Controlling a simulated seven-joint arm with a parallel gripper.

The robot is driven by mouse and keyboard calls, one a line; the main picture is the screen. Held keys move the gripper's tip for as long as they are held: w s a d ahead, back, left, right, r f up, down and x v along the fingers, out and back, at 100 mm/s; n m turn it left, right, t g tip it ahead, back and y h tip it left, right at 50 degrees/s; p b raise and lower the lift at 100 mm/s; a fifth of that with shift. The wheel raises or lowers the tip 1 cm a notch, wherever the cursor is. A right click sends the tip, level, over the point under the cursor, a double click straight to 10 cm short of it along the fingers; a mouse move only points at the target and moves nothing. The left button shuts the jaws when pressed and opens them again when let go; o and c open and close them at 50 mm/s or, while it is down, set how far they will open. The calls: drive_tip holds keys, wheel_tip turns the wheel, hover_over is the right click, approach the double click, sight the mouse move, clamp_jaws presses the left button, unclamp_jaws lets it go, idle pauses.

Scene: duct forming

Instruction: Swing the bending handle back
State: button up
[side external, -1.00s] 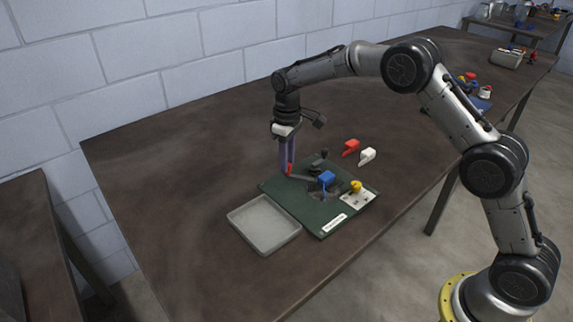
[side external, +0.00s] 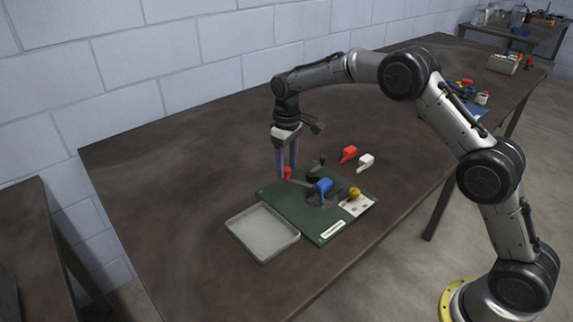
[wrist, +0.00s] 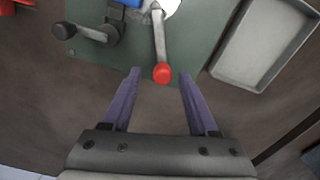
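The bending handle (wrist: 159,38) is a grey bar with a red knob (wrist: 162,73) on its end. In the wrist view it points from the bender toward my gripper (wrist: 160,75). My gripper is open, with its purple fingertips on either side of the red knob and a gap to each. In the side view my gripper (side external: 286,172) points down at the knob (side external: 287,173) by the back left part of the green board (side external: 275,198). A blue block (side external: 324,186) on the board partly hides the bender's middle.
A second lever with a black knob (wrist: 65,31) is beside the handle. An empty grey tray (side external: 262,232) stands left of the board. A red piece (side external: 348,154) and a white piece (side external: 366,162) lie behind it. A yellow knob (side external: 354,192) is at the board's right.

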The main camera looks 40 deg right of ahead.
wheel_tip(320, 180, up, 14)
idle(0.7)
drive_tip(key=shift+f, duration=0.15)
